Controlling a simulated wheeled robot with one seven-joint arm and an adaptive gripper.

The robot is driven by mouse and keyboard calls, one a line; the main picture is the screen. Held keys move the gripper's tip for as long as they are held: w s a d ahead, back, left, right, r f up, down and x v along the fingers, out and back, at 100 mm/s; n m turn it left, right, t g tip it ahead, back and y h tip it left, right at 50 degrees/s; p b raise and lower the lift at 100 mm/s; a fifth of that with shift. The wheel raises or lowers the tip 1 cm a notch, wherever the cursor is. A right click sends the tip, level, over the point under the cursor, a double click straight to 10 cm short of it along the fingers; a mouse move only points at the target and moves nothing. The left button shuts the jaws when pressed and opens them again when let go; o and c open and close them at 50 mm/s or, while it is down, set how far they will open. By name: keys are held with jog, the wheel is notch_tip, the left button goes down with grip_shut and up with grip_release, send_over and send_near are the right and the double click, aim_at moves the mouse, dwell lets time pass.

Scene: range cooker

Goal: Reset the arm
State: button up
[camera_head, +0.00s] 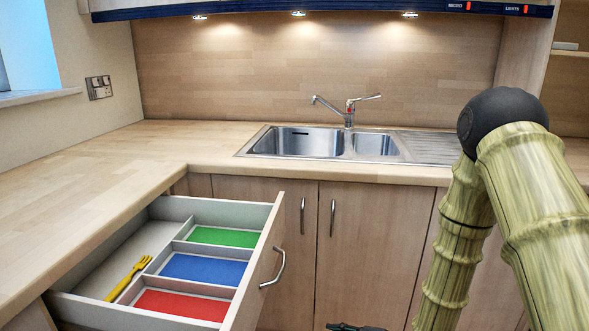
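My arm, with a bamboo-like surface and a black joint, rises at the right of the head view and bends down. A small dark part of my gripper (354,327) shows at the bottom edge, low in front of the cabinet doors. The rest of it is cut off by the frame, so its fingers and anything in them are hidden. It is apart from the open drawer (262,262) to its left.
The drawer holds a yellow fork (130,277) in its left section and green (222,237), blue (204,268) and red (181,304) compartments. A sink (297,141) with a tap (348,112) is set in the clear wooden counter (130,160).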

jog(key=s+d+f+m+g+h, duration=0.1)
jog(key=s+d+f+m+h, duration=0.2)
jog(key=s+f+m, duration=0.4)
jog(key=s+d+f+m+g+h, duration=0.1)
jog(key=s+d+f+m+h, duration=0.15)
jog(key=s+f, duration=0.4)
jog(key=s+d+f+m+g+h, duration=0.25)
jog(key=s+f+m, duration=0.2)
jog(key=s, duration=0.45)
jog(key=s+d+f+m+g+h, duration=0.25)
jog(key=s+f+m, duration=0.2)
jog(key=s, duration=0.55)
notch_tip(320, 180, up, 21)
jog(key=d+p, duration=0.1)
jog(key=p, duration=2)
jog(key=shift+s+f+g, duration=0.15)
jog(key=shift+s+g, duration=0.15)
jog(key=shift+g, duration=0.1)
